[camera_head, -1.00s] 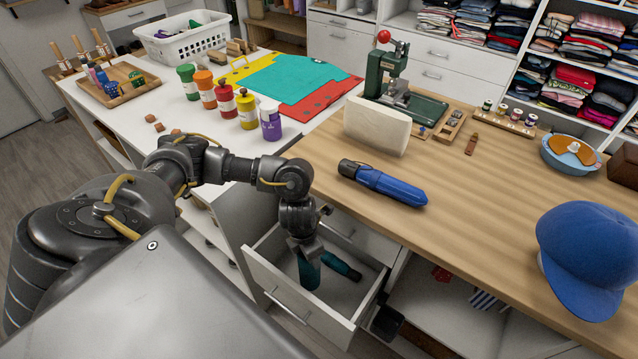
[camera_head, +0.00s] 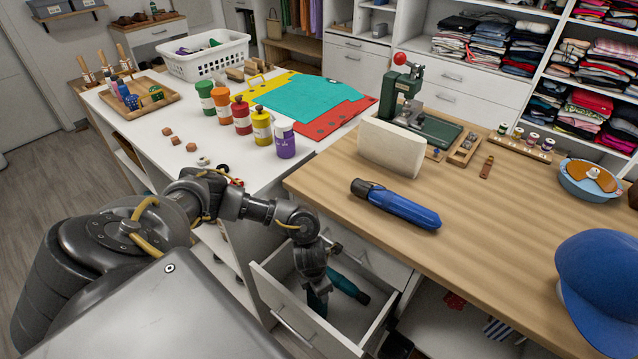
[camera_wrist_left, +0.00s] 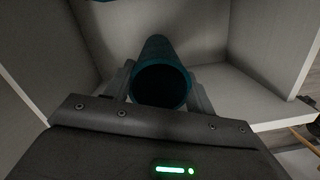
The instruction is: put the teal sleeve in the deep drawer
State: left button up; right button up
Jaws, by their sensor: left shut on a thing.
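The teal sleeve (camera_wrist_left: 160,88), a hollow tube with a dark open end, is between the fingers of my left gripper (camera_wrist_left: 158,96) in the left wrist view. In the head view my left gripper (camera_head: 316,288) reaches down into the open white drawer (camera_head: 290,318), shut on the teal sleeve (camera_head: 316,304). The sleeve is upright or nearly so, inside the drawer walls. Whether it touches the drawer floor is hidden. A second teal piece with a dark end (camera_head: 348,288) lies in the drawer beside it. My right gripper is not in view.
The wooden counter (camera_head: 470,235) overhangs the drawer's right side, with a blue tool (camera_head: 400,205) and a blue cap (camera_head: 600,285) on it. The white table (camera_head: 190,130) at left holds paint bottles (camera_head: 242,112). A lower shelf is open right of the drawer.

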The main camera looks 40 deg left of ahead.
pick_arm(q)
jog(key=shift+f, duration=0.15)
jog(key=o, duration=1.3)
notch_tip(320, 180, up, 12)
jog(key=s+p, duration=0.1)
jog(key=p, duration=0.1)
jog(key=shift+s+a, duration=0.2)
jog(key=shift+a, duration=0.1)
